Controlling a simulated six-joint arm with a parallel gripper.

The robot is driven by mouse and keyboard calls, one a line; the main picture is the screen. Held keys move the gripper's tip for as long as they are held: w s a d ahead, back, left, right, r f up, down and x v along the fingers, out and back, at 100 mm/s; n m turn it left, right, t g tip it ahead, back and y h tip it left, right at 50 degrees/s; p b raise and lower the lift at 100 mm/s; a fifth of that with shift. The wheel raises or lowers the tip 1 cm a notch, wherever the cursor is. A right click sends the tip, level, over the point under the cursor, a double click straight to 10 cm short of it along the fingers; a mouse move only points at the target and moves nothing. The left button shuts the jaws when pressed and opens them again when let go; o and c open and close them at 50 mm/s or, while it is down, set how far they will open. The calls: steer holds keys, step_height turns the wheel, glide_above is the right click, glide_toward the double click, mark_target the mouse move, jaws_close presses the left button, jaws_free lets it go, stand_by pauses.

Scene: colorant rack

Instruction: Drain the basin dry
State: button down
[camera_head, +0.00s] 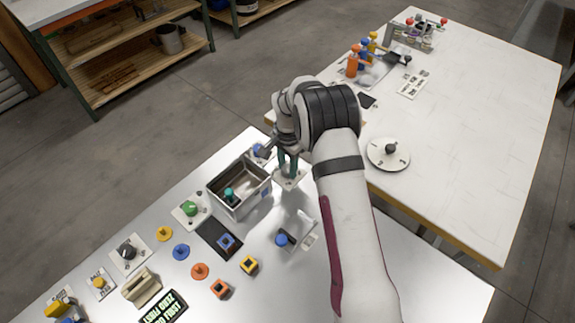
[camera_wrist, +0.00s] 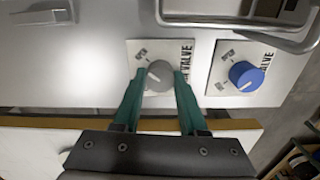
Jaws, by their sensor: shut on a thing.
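The metal basin (camera_head: 216,203) stands on the near bench, with a teal-topped piece (camera_head: 229,194) inside it. I cannot tell whether it holds liquid. Its rim also shows at the top of the wrist view (camera_wrist: 205,22). My gripper (camera_head: 288,168) is at the basin's right side, over a white valve plate. In the wrist view my teal fingertips (camera_wrist: 158,80) are shut on a grey valve knob (camera_wrist: 158,73), one on each side. A white line marks the knob. A second valve with a blue knob (camera_wrist: 246,76) is to its right; it also shows behind the basin (camera_head: 258,150).
Left of the basin are a green knob (camera_head: 190,208), a dark knob (camera_head: 127,251), coloured pegs and a black display (camera_head: 164,307). A blue-topped piece (camera_head: 282,240) is in front. The second table holds a round dial (camera_head: 388,154) and bottles (camera_head: 353,65).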

mark_target(288, 168)
steer(key=shift+m, duration=0.4)
steer(key=shift+c, duration=2.2)
jaws_free()
step_height(288, 168, up, 16)
